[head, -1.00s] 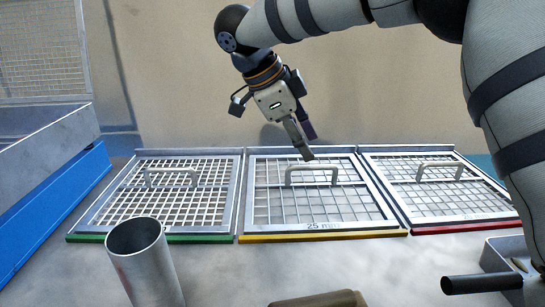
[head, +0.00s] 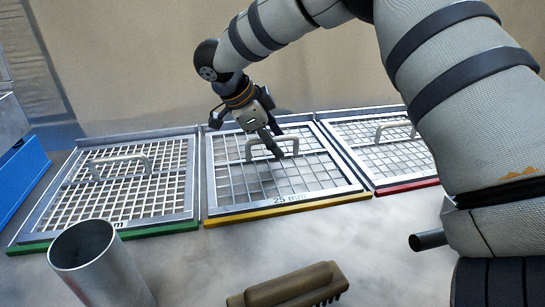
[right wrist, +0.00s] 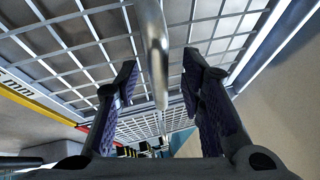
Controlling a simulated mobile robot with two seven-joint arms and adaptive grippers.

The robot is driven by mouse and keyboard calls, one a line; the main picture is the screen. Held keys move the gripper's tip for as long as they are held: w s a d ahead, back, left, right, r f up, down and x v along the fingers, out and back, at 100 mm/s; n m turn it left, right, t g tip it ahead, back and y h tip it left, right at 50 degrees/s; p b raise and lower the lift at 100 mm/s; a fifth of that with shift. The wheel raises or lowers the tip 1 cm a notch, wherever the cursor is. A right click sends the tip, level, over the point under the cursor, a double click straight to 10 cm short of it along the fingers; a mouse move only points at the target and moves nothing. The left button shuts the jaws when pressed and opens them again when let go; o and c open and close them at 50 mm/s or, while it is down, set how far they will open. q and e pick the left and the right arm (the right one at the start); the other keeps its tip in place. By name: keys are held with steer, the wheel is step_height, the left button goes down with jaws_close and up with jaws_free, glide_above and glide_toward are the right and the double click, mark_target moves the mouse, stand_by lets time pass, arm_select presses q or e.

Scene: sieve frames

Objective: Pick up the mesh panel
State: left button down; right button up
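Three mesh panels with arched grey handles lie side by side. The middle mesh panel (head: 283,187), marked 25 mm, has a yellow front edge; its grid fills much of the right wrist view (right wrist: 85,35). My right gripper (head: 278,150) reaches down at its handle (head: 290,138). In the right wrist view, the two dark fingers of the right gripper (right wrist: 160,75) stand apart, with the handle bar (right wrist: 153,35) between them and gaps on both sides. The panel lies flat. My left gripper is out of view.
A green-edged panel (head: 125,190) lies left and a red-edged panel (head: 380,158) right, both close beside the middle one. A metal cylinder (head: 105,275) and a brown brush (head: 290,287) are in front. A blue-sided bin (head: 22,175) stands far left.

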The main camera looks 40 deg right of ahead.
jaws_close()
steer(key=shift+r, duration=0.15)
